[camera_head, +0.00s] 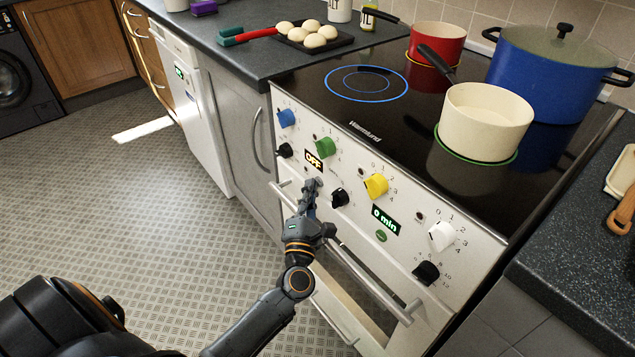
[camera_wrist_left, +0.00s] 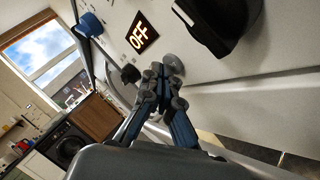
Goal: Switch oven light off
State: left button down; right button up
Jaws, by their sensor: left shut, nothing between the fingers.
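The white oven's control panel (camera_head: 349,205) faces the floor area. My left gripper (camera_head: 312,184) is just below this display, fingers together and empty, pointing at the panel. In the left wrist view, its fingertips (camera_wrist_left: 162,73) are at or very near a round grey button (camera_wrist_left: 173,61). I cannot tell whether they touch it. A black knob (camera_head: 340,197) is right of the gripper. My right gripper is out of view.
Blue (camera_head: 286,117), green (camera_head: 325,147), yellow (camera_head: 376,185) and white (camera_head: 442,236) knobs stick out nearby. The oven handle bar (camera_head: 375,283) runs below the panel. Pots, including a cream one (camera_head: 485,125), stand on the hob. Floor at left is clear.

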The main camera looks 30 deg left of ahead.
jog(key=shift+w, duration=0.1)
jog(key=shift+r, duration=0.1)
pick_arm(q)
jog(key=shift+s, duration=0.15)
jog(key=shift+s+a, duration=0.15)
jog(key=shift+s, duration=0.2)
jog(key=shift+s+a, duration=0.25)
jog(key=shift+s, duration=0.25)
jog(key=s, duration=0.1)
jog(key=s+a, duration=0.1)
jog(key=s, duration=0.1)
jog(key=s+a, duration=0.1)
jog(key=shift+s+p, duration=0.3)
jog(key=shift+p, duration=0.05)
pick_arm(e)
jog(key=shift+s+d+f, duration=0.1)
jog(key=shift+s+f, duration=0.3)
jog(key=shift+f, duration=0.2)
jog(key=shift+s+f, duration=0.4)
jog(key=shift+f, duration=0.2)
